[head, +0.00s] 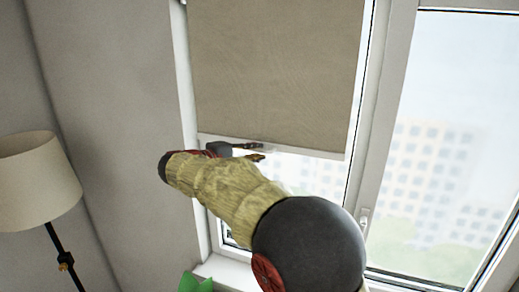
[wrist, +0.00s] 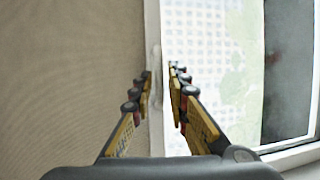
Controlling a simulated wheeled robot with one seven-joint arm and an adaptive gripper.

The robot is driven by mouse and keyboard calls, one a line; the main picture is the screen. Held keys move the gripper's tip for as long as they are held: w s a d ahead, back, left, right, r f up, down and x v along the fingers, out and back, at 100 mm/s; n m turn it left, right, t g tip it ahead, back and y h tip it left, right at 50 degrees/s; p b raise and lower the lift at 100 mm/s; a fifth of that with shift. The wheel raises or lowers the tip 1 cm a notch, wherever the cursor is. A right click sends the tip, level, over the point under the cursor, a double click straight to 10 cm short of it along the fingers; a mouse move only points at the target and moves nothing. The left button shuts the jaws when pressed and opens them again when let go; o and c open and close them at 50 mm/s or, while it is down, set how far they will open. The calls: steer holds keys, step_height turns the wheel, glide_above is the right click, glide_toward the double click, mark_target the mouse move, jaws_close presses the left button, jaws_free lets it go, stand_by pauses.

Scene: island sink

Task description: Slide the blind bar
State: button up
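A beige roller blind (head: 275,70) hangs over the left window pane, with a pale blind bar (head: 315,153) along its lower edge. My gripper (head: 260,151) is at the left part of this bar in the head view. In the wrist view the picture is turned, so the blind fabric (wrist: 70,80) is at left and the bar (wrist: 154,30) runs upright. My gripper's two fingers (wrist: 161,75) are apart, one on each side of the bar's line. A gap shows between the tips, and I cannot tell whether either finger touches the bar.
A window frame post (head: 385,110) with a handle (head: 364,218) stands right of the blind. A floor lamp (head: 35,180) is at the left by the grey wall.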

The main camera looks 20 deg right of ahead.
steer(key=shift+x, duration=1.05)
steer(key=shift+c, duration=1.3)
jaws_close()
